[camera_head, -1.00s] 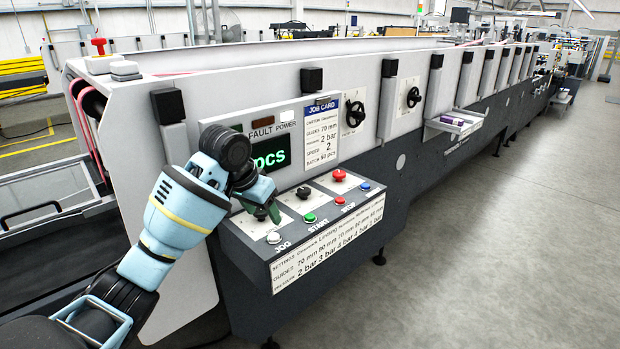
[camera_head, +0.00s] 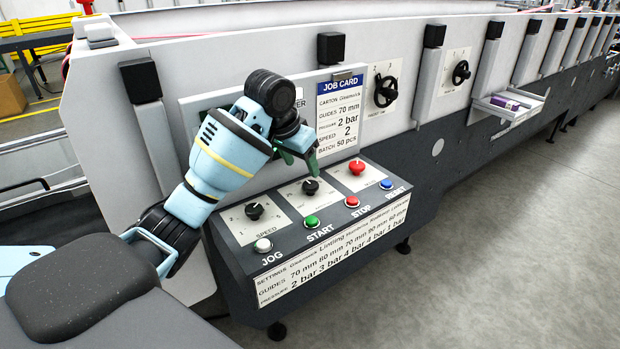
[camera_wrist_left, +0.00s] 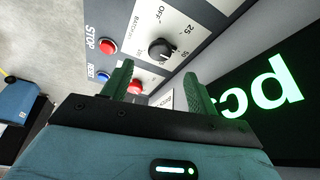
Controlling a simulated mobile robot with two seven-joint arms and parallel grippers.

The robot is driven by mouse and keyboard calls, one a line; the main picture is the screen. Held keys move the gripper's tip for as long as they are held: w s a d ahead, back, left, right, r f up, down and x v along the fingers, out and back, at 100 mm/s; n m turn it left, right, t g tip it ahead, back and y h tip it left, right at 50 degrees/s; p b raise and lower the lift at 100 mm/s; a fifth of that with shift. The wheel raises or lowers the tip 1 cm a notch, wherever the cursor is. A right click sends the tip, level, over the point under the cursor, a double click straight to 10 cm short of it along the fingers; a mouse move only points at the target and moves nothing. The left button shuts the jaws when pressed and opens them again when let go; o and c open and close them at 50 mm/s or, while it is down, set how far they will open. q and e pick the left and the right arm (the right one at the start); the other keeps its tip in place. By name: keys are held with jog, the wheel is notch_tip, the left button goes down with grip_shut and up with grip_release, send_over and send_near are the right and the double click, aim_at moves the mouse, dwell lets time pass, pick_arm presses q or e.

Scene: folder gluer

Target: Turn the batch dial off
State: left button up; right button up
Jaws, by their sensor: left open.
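The batch dial (camera_head: 310,186) is a black knob on a white plate in the middle of the sloped control panel. In the left wrist view the dial (camera_wrist_left: 160,50) shows beside the marks OFF, 25 and 50; its white pointer seems turned toward the 50 side. My left gripper (camera_head: 300,165) hangs just above and behind the dial in the head view, its green fingers pointing down at the panel. In the wrist view the open fingers (camera_wrist_left: 158,74) are apart with nothing between them, and the dial lies beyond their tips. My right gripper is not in view.
The speed dial (camera_head: 255,211) is left of the batch dial and a red mushroom button (camera_head: 357,167) is right. In front are the jog (camera_head: 263,245), green start (camera_head: 311,222), red stop (camera_head: 352,202) and blue reset (camera_head: 386,184) buttons. A job card (camera_head: 340,114) stands behind.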

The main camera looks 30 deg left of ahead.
aim_at(310, 184)
pick_arm(q)
jog(key=x, duration=0.7)
jog(key=shift+w+f, duration=0.15)
jog(key=shift+f, duration=0.05)
jog(key=c, duration=1)
